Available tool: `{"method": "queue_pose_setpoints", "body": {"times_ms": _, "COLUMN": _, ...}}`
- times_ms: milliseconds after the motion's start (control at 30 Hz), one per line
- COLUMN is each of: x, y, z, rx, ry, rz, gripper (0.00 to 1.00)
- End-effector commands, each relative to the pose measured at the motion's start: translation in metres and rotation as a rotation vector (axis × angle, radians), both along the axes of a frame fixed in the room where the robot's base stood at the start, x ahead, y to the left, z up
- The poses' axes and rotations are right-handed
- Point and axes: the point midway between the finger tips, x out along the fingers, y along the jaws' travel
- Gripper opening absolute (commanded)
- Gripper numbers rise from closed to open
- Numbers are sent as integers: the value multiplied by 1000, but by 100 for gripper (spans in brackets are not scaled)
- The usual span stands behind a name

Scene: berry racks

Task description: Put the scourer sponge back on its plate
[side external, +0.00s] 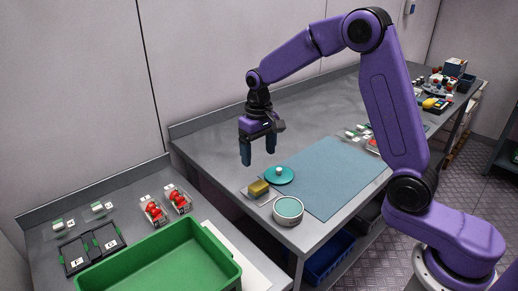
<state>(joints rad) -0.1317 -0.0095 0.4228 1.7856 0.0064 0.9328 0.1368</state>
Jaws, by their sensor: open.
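A small yellow scourer sponge (258,187) is near the front left corner of the blue mat.
A teal lid (279,175) with a pale knob is beside the sponge. A round pot (288,210) stands just in front. The blue mat (330,180) is mostly bare. A green crate (165,262) and racks with red berries (155,212) are on the left bench.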

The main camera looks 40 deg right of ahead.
Motion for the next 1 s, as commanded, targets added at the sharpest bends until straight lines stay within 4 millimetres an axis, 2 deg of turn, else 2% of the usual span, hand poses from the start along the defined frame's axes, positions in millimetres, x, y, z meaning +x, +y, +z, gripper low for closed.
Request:
{"method": "queue_pose_setpoints", "body": {"times_ms": 267, "x": -1, "y": 1, "z": 7, "rx": 0, "ry": 1, "rz": 4, "gripper": 82}}
{"method": "queue_pose_setpoints", "body": {"times_ms": 467, "x": -18, "y": 13, "z": 14, "rx": 0, "ry": -3, "rz": 84, "gripper": 82}}
{"method": "queue_pose_setpoints", "body": {"times_ms": 700, "x": -68, "y": 34, "z": 27, "rx": 1, "ry": -10, "rz": 275, "gripper": 82}}
{"method": "queue_pose_setpoints", "body": {"times_ms": 1000, "x": -144, "y": 40, "z": 38, "rx": 4, "ry": -17, "rz": 517, "gripper": 82}}
